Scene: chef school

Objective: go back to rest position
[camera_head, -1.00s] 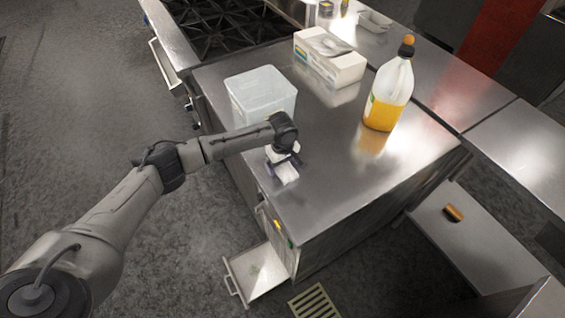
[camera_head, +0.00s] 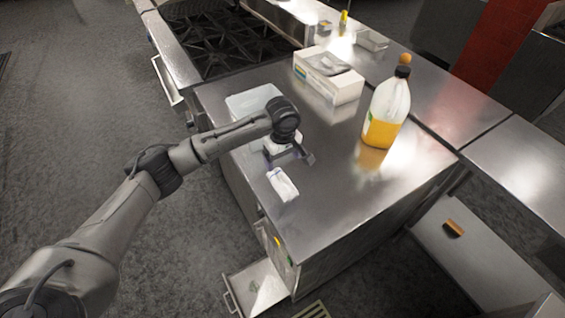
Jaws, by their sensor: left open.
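My left arm reaches in from the left over the steel counter (camera_head: 330,205). My left gripper (camera_head: 290,158) is open and empty above the counter. A small white packet (camera_head: 283,184) lies on the counter just in front of the gripper, apart from its fingers. My right gripper is not in view.
A clear plastic container (camera_head: 247,101) stands behind my left wrist, partly hidden by it. A white box (camera_head: 328,80) and a bottle of orange liquid (camera_head: 386,112) stand farther back. A stove (camera_head: 225,45) is at the back left. An open drawer (camera_head: 258,288) juts out below the counter.

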